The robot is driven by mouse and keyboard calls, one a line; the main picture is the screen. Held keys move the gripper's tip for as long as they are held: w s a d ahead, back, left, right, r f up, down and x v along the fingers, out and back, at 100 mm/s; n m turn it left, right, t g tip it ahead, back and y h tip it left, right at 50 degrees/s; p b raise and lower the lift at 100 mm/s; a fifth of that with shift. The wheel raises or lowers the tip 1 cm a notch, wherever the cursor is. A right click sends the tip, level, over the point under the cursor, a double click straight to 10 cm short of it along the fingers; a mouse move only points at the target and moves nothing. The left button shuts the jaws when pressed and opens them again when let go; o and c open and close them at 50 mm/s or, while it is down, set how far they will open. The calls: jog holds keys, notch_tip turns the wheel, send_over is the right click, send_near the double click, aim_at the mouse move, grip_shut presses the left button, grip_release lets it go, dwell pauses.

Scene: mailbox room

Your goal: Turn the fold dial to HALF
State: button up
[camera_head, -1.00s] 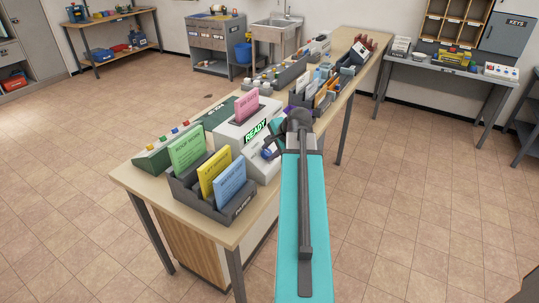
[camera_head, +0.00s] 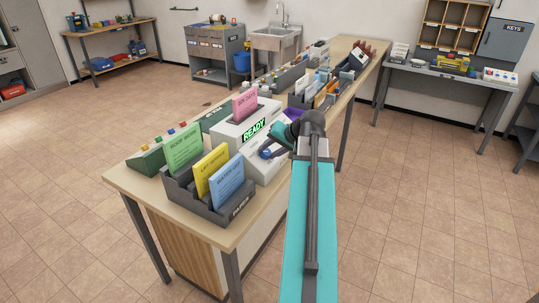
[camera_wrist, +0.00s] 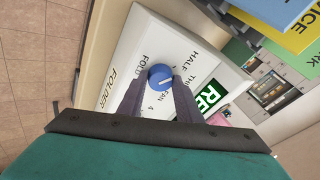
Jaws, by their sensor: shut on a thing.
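The fold dial (camera_wrist: 160,76) is a round blue knob on the folder's white front in the wrist view. The words FOLD and HALF are printed around it; another label is partly covered by a finger. A pale mark shows on the knob, but its exact setting is hard to tell. My gripper (camera_wrist: 159,84) has its two dark fingers on either side of the dial, closed on it. In the head view, the white folder (camera_head: 235,132) shows a green READY display (camera_head: 254,130), and my gripper (camera_head: 272,150) is at its right front.
A dark paper tray (camera_head: 205,203) with green, yellow and blue cards stands left of my gripper. A pink card (camera_head: 245,104) stands in the folder's top. More trays line the table behind. Open floor lies right of the table.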

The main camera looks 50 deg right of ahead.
jog(key=shift+n, duration=0.6)
jog(key=o, duration=1)
jog(key=shift+o, duration=0.2)
jog(key=shift+s+r, duration=0.1)
jog(key=shift+s, duration=0.05)
jog(key=b+v, duration=0.2)
jog(key=v, duration=1.1)
jog(key=shift+s+d, duration=0.15)
jog(key=shift+s, duration=0.1)
jog(key=shift+r, duration=0.1)
